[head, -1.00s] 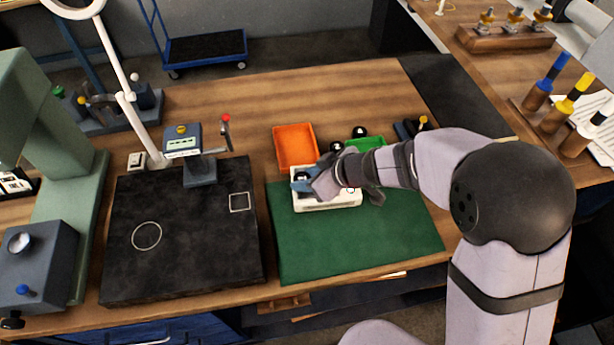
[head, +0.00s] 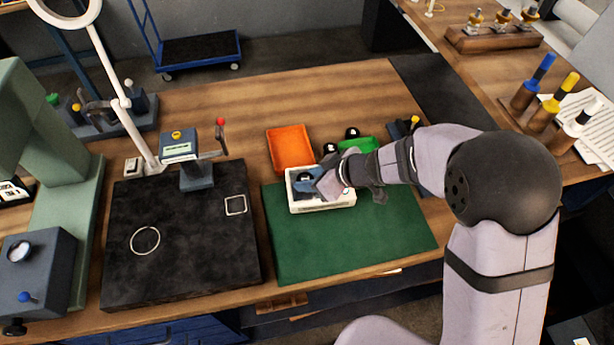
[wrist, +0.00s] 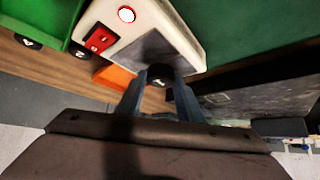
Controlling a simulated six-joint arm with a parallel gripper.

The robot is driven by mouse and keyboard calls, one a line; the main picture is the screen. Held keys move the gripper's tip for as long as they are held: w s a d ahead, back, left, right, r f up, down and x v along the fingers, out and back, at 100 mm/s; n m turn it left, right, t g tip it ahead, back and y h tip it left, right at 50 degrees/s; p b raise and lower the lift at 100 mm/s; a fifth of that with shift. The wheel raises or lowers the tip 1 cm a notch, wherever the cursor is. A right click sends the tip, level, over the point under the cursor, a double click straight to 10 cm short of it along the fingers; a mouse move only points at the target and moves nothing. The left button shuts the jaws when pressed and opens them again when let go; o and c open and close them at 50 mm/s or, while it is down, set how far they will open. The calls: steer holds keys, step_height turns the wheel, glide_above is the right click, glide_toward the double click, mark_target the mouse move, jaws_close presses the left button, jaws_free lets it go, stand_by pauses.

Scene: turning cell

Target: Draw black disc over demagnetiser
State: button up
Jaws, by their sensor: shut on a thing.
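The demagnetiser is a white box (head: 335,203) on the green mat; the wrist view shows its white body (wrist: 185,30), dark grey top plate (wrist: 157,50), red switch (wrist: 99,40) and a lit round light with a red rim. My gripper (head: 308,181) is over the left part of the box. In the wrist view its two fingers (wrist: 160,90) are closed on the black disc (wrist: 160,72), which carries a pale mark and lies over the grey plate. I cannot tell whether disc and plate touch. My forearm hides part of the box in the head view.
An orange tray (head: 290,150) and a green tray (head: 368,144) stand behind the box. Other black discs are at the green tray; two in the wrist view bear 4 (wrist: 28,41) and 2 (wrist: 80,53). A black plate (head: 180,262) with a gauge stand lies left. The mat's front is clear.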

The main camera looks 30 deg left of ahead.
steer(key=shift+w+d, duration=0.15)
steer(key=shift+d, duration=0.05)
steer(key=shift+w+d+p, duration=0.35)
steer(key=shift+p, duration=0.25)
steer(key=shift+w+d, duration=0.15)
steer(key=shift+d, duration=0.05)
steer(key=shift+w+d+p, duration=0.25)
steer(key=shift+w+p, duration=0.05)
steer(key=shift+p, duration=0.3)
steer(key=shift+s+a, duration=0.1)
steer(key=shift+s, duration=0.05)
steer(key=shift+s+a, duration=0.3)
steer(key=shift+a, duration=0.1)
steer(key=shift+s, duration=0.1)
steer(key=shift+s+a+p, duration=0.3)
steer(key=shift+s+a, duration=0.05)
steer(key=shift+s+a, duration=0.1)
steer(key=shift+s, duration=0.05)
